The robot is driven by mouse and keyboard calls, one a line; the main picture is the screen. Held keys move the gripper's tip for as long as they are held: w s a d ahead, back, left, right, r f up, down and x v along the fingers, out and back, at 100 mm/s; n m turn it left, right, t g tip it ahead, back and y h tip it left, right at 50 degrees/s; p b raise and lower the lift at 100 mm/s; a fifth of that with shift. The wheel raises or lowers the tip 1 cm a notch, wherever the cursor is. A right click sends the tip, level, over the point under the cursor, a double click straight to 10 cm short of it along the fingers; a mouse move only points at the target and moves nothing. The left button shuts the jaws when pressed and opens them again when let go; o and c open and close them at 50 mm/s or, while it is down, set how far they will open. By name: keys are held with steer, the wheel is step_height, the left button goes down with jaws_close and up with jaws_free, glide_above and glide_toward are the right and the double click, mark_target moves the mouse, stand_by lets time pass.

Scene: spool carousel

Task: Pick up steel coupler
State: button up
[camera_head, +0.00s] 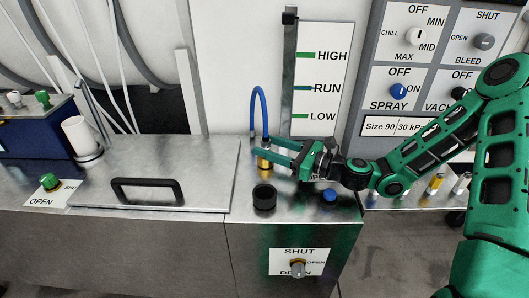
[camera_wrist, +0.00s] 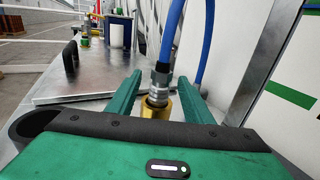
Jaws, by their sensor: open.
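The steel coupler (camera_wrist: 160,82) is a grey metal piece at the lower end of a blue hose (camera_wrist: 170,32). It sits upright on a brass fitting (camera_wrist: 155,108) on the steel bench top. In the head view, the coupler is small and partly hidden by my fingers, with the brass fitting (camera_head: 264,161) below it. My gripper (camera_head: 265,147) reaches in from the right. In the wrist view, my gripper (camera_wrist: 160,75) is open, with one green finger on each side of the coupler and visible gaps between.
A black cup-like piece (camera_head: 264,198) and a blue knob (camera_head: 329,195) are on the bench near my gripper. A lid with a black handle (camera_head: 147,186) lies to the left. A level gauge board (camera_head: 322,72) stands behind. A control panel (camera_head: 440,65) is at the right.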

steer(key=shift+x, duration=2.6)
steer(key=shift+w, duration=0.1)
jaws_close()
steer(key=shift+r, duration=0.15)
